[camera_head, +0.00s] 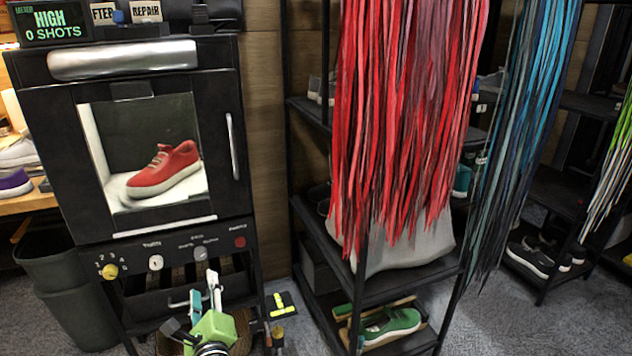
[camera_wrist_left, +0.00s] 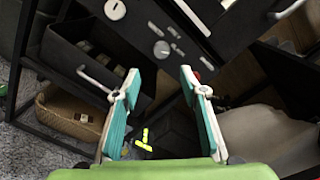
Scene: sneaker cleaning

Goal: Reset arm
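My left gripper (camera_head: 204,291) is low in front of the black cleaning cabinet (camera_head: 225,85), below its row of knobs. In the left wrist view its two teal-and-white fingers (camera_wrist_left: 162,82) stand apart with nothing held between them. A red sneaker (camera_head: 166,171) with a white sole shows behind the cabinet's window, well above the gripper. My right gripper is in neither view.
A black shelf rack (camera_head: 385,291) stands right of the cabinet, with red laces (camera_head: 400,110) hanging before it and a green sneaker (camera_head: 391,325) low down. An open drawer (camera_wrist_left: 75,50) and a wicker basket (camera_wrist_left: 62,118) are near the left gripper. A dark bin (camera_head: 72,300) stands at left.

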